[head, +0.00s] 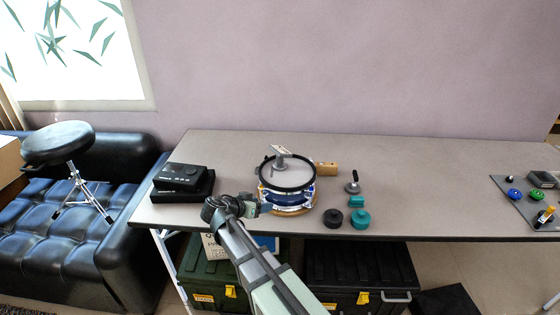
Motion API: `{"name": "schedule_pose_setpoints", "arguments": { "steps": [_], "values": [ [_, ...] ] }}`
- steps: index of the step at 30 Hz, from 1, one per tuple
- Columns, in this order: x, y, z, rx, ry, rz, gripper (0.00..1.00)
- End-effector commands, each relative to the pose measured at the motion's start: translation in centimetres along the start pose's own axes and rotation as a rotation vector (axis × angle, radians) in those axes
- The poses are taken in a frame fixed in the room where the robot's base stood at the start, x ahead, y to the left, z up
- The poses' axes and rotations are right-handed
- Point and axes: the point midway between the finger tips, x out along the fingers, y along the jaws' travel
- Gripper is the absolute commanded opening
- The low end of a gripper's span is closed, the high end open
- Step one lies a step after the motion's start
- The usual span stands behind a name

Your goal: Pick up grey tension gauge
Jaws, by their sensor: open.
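A grey piece (281,158) with a pale flat top stands on the mesh head of a small drum (287,198); it may be the grey tension gauge. A second grey piece (352,187), a round base with an upright black handle, stands on the table right of the drum. I cannot tell for certain which is the gauge. My gripper (255,209) is open at the table's front edge, close to the drum's left side and apart from both grey pieces. Its fingers are small and partly hidden by my wrist.
A grey mat (514,202) with small parts lies far right. Table between is clear.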

Motion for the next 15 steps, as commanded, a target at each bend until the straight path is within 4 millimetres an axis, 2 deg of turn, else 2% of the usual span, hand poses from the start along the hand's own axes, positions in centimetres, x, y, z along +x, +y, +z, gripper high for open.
{"name": "schedule_pose_setpoints", "arguments": {
  "steps": [1, 3, 6, 10, 15],
  "values": [
    [0.4, -2.0, -3.0, 0.043, 0.032, -0.002, 0.58],
    [0.8, -3.3, -6.3, 0.095, 0.07, -0.003, 0.58],
    [1.1, -4.5, -10.0, 0.153, 0.112, -0.003, 0.58],
    [1.4, -5.1, -12.9, 0.198, 0.146, -0.003, 0.58],
    [2.5, -5.2, -14.1, 0.213, 0.159, -0.003, 0.58]
  ]
}}
